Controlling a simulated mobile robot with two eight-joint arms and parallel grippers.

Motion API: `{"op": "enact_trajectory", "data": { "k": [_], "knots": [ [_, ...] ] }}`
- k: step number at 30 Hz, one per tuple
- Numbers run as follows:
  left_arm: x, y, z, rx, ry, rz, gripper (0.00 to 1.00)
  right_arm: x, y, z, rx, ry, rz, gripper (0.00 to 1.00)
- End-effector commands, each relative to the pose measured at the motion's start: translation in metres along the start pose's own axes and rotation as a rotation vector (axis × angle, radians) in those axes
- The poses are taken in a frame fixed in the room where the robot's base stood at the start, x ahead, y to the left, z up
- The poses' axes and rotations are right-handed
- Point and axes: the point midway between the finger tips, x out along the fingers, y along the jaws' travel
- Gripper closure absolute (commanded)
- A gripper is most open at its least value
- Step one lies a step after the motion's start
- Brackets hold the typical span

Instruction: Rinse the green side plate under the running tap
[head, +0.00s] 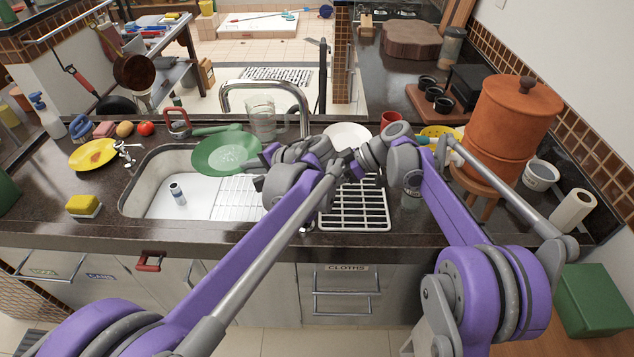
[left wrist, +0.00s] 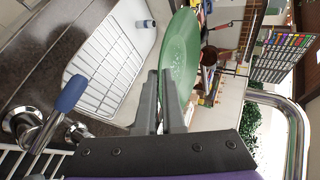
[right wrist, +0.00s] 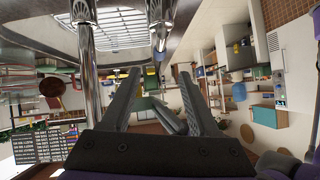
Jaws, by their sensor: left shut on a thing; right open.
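The green side plate (head: 222,154) is held tilted over the back of the sink (head: 128,201). My left gripper (head: 262,161) is shut on its right edge; the left wrist view also shows the plate (left wrist: 181,55) between the fingers (left wrist: 160,95). The chrome gooseneck tap (head: 266,84) arches behind and right of the plate, and part of it shows in the left wrist view (left wrist: 290,105). I cannot make out water falling on the plate. My right gripper (right wrist: 159,75) is open and empty; chrome pipes (right wrist: 90,60) stand close to it. In the head view arm links crowd it.
A glass jug (head: 262,117) stands behind the plate. A blue-tipped lever (left wrist: 70,95) is near the sink edge. A white dish rack (head: 355,208) lies right of the sink, with a white bowl (head: 347,134) behind. A yellow plate (head: 93,154) and a sponge (head: 83,205) are at left.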

Motion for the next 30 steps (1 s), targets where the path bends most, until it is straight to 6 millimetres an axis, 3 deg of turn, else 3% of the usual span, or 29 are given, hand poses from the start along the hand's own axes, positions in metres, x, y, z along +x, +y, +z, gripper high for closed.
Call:
{"op": "enact_trajectory", "data": {
  "k": [18, 30],
  "knots": [
    [-0.013, 0.008, 0.046, 0.000, 0.000, -0.001, 1.00, 0.003, 0.000, 0.004, 0.002, 0.000, -0.001, 0.39],
    [-0.014, 0.009, 0.051, 0.000, 0.000, -0.001, 1.00, 0.003, 0.000, 0.004, 0.002, 0.000, -0.001, 0.39]
  ]
}}
